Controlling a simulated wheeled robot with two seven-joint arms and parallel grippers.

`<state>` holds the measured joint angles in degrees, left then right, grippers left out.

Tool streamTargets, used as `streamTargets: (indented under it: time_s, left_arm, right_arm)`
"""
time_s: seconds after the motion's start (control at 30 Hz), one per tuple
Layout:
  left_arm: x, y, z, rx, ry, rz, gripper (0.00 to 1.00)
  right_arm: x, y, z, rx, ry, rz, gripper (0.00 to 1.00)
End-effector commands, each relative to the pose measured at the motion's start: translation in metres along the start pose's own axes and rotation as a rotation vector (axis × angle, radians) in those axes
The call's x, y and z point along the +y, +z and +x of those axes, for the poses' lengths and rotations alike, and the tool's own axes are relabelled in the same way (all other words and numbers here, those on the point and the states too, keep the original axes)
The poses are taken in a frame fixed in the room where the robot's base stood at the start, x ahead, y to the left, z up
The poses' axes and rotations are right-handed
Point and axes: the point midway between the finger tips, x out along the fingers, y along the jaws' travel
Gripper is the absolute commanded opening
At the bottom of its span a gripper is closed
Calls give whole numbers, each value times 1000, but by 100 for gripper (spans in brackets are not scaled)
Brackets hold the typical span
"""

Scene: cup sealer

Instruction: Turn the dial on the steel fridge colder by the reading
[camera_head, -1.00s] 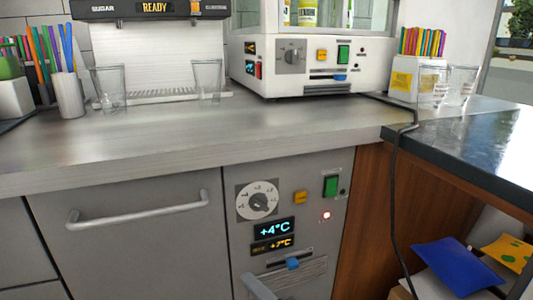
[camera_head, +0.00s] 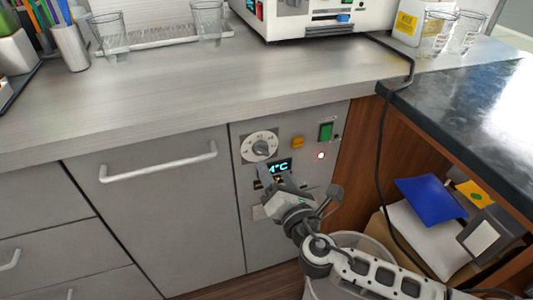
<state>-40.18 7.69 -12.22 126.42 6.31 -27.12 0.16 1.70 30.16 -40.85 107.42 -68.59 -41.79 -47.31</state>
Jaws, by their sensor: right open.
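The steel fridge (camera_head: 240,215) is built in under the counter, its control panel on the right part of the front. The dial (camera_head: 260,147) is a round white plate with a grey knob and scale marks, at the upper left of the panel. Below it a lit blue display (camera_head: 280,167) shows "4°C" in part; my gripper hides its left end and most of the smaller reading beneath. My right gripper (camera_head: 272,177) is open and empty, in front of the panel just below the dial, apart from the knob as far as I can tell. My left gripper is out of view.
A black cable (camera_head: 381,140) hangs at the right. Glasses and a white machine (camera_head: 300,22) stand on the counter (camera_head: 190,85).

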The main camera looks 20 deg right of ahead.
Motion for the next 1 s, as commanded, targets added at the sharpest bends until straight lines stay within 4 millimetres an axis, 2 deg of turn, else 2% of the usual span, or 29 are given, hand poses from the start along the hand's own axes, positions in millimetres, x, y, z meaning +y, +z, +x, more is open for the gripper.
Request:
streamTargets:
  time_s: [0.1,0.33,0.5,0.77,0.9,0.93,1.0]
  left_arm:
    - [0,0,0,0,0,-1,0]
    - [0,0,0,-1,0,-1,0]
    - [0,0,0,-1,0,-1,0]
    - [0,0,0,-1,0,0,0]
    - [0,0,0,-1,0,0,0]
    - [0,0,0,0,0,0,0]
    - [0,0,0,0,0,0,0]
  right_arm:
    - [1,1,26,-2,2,1,59]
    - [0,0,58,-1,0,2,59]
    - [0,0,66,1,0,3,59]
    - [0,0,66,1,0,3,59]
    - [0,0,66,1,0,3,20]
    - [0,0,66,1,0,3,14]
    - [0,0,66,1,0,3,14]
